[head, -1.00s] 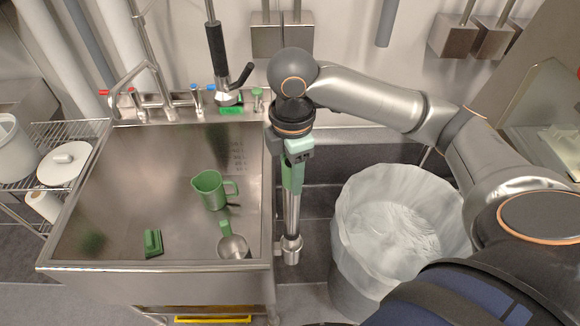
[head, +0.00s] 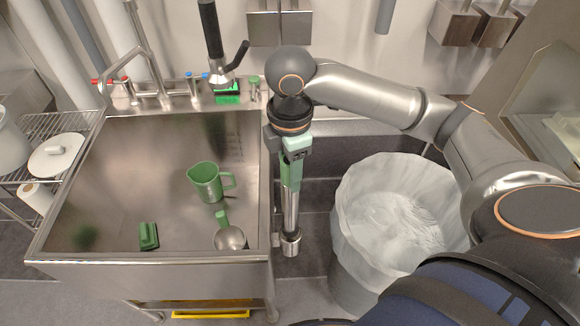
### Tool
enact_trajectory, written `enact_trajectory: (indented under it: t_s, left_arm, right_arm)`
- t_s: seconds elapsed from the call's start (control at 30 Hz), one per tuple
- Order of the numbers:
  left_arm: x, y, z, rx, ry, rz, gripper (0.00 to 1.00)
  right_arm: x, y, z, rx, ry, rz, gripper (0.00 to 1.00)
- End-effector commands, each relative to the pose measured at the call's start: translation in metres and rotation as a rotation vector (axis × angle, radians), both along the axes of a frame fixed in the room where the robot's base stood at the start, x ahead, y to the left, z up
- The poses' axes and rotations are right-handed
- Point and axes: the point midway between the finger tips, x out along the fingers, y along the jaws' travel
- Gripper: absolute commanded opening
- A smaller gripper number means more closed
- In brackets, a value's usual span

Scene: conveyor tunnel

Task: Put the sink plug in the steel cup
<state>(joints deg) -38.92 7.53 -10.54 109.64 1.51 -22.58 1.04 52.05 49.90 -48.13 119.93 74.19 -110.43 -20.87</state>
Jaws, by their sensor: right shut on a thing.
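My right gripper (head: 291,172) points down just outside the sink's right edge, between the sink and the bin. It is shut on a long steel tube with a wider end, which appears to be the sink plug (head: 291,218); it hangs upright, its upper part hidden by the gripper. A round steel cup (head: 230,238) with a green handle lies in the sink at the front right, apart from the plug. My left gripper is not in view.
The steel sink (head: 115,165) also holds a green jug (head: 207,183) and a green block (head: 148,236). Taps and a hanging spray hose (head: 211,30) stand along its back. A lined bin (head: 395,215) stands to the right. A wire rack is at left.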

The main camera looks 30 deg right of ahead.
Motion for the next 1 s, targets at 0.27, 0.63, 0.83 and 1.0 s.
enact_trajectory:
  t_s: [0.27,0.63,0.83,1.0]
  left_arm:
    - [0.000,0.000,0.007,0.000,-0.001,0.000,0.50]
    - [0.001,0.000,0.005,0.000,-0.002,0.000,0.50]
    - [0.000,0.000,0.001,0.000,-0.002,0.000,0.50]
    - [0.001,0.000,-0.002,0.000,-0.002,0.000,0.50]
  right_arm:
    - [0.000,0.000,-0.002,0.001,0.000,-0.001,0.00]
    - [0.000,0.000,-0.009,0.000,0.000,-0.001,0.00]
    - [0.000,0.000,-0.023,0.000,0.001,0.000,0.00]
    - [0.000,-0.001,-0.035,-0.001,0.001,-0.001,0.00]
